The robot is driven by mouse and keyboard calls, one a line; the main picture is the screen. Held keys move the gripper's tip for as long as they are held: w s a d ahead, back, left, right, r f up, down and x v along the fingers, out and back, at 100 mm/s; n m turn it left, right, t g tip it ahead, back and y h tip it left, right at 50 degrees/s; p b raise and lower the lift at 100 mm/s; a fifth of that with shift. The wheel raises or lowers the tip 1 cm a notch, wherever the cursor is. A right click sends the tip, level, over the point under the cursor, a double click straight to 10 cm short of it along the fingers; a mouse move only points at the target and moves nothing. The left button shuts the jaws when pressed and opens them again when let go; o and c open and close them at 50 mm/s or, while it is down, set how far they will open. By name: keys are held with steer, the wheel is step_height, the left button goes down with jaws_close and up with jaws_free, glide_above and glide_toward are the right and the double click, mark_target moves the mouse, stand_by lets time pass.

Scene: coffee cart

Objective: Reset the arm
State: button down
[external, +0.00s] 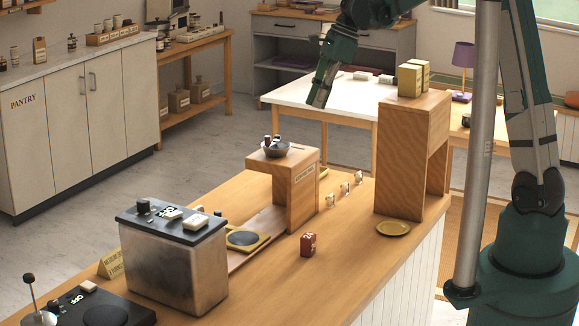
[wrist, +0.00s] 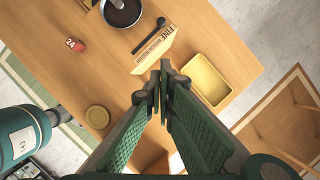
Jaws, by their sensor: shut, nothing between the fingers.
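My gripper (external: 321,92) hangs in the air at the upper middle of the external view, with the white table behind it in the picture. It also shows in the wrist view (wrist: 164,88), where its two green fingers come together at the tips. It is shut and empty. Below it in the wrist view is the wooden counter (wrist: 60,15). My gripper is well above the counter and appears to touch nothing.
The counter holds a red container (external: 308,245), a yellow dish (external: 393,229), a metal-sided machine (external: 175,265) and a wooden stand (external: 303,192). A tall wooden shelf (external: 398,155) bears yellow boxes (external: 411,80). A yellow tray (wrist: 208,80) shows in the wrist view.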

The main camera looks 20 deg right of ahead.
stand_by(0.4)
steer(key=s+d+r+n+t+h, duration=0.1)
steer(key=s+d+r+n+t, duration=0.2)
steer(key=s+d, duration=0.5)
steer(key=s+d+r+n+h, duration=0.1)
steer(key=s+d+r+n, duration=0.1)
steer(key=s+d+n, duration=0.45)
steer(key=s+d+r+n+t+h, duration=0.1)
steer(key=s+d+r+n+t, duration=0.15)
steer(key=s+d, duration=0.65)
steer(key=s+d+f+n+t+h, duration=0.15)
steer(key=s+d+f+n, duration=0.25)
steer(key=s+d+n, duration=0.45)
step_height(320, 180, down, 9)
steer(key=s+a+m+b, duration=0.1)
steer(key=m+b, duration=0.1)
steer(key=b, duration=0.7)
steer(key=shift+s+a, duration=0.25)
steer(key=shift+a, duration=0.05)
steer(key=shift+r+m, duration=0.1)
steer(key=shift+m, duration=0.15)
stand_by(1.0)
